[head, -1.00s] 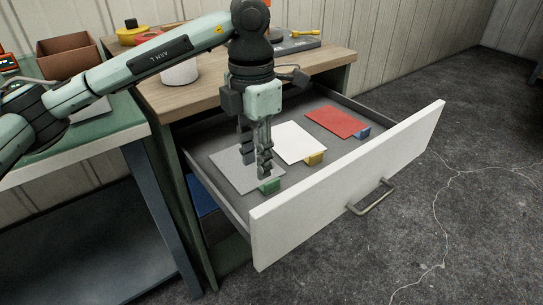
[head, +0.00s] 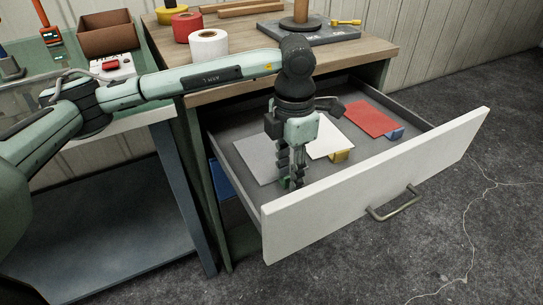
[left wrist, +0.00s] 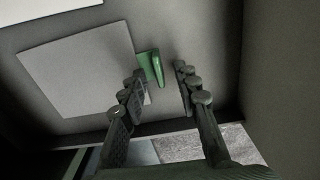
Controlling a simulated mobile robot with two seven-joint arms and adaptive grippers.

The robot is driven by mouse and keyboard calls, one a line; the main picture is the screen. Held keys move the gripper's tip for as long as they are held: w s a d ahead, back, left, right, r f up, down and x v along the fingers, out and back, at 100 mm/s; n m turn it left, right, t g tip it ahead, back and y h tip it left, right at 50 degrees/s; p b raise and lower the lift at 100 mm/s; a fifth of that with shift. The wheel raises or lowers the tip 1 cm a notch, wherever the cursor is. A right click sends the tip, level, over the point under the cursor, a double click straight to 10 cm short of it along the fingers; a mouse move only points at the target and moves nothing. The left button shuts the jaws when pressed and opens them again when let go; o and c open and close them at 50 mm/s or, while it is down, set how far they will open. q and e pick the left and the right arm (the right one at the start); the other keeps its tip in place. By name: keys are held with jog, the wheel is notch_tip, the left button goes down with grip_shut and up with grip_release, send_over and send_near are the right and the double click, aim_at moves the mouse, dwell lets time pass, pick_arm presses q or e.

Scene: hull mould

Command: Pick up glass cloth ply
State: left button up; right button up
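Three flat sheets with block tabs lie in the open drawer: a grey sheet (head: 252,158) with a green tab (head: 286,183), a white sheet (head: 328,140) with a yellow tab (head: 340,156), and a red sheet (head: 370,118) with a blue tab (head: 396,133). I cannot tell by label which is the glass cloth ply. My left gripper (head: 291,178) points down at the green tab and partly hides it. In the left wrist view its fingers (left wrist: 160,88) are apart, with the green tab (left wrist: 152,68) between and just beyond the tips. The grey sheet (left wrist: 78,72) lies beside it.
The drawer's white front (head: 375,185) stands close to my left gripper. The wooden top (head: 235,72) above holds tape rolls (head: 208,44) and a dark plate (head: 308,37). A green-topped bench (head: 140,110) stands at left. Open floor lies at right.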

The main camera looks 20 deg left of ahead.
pick_arm(q)
grip_shut()
dwell(0.4)
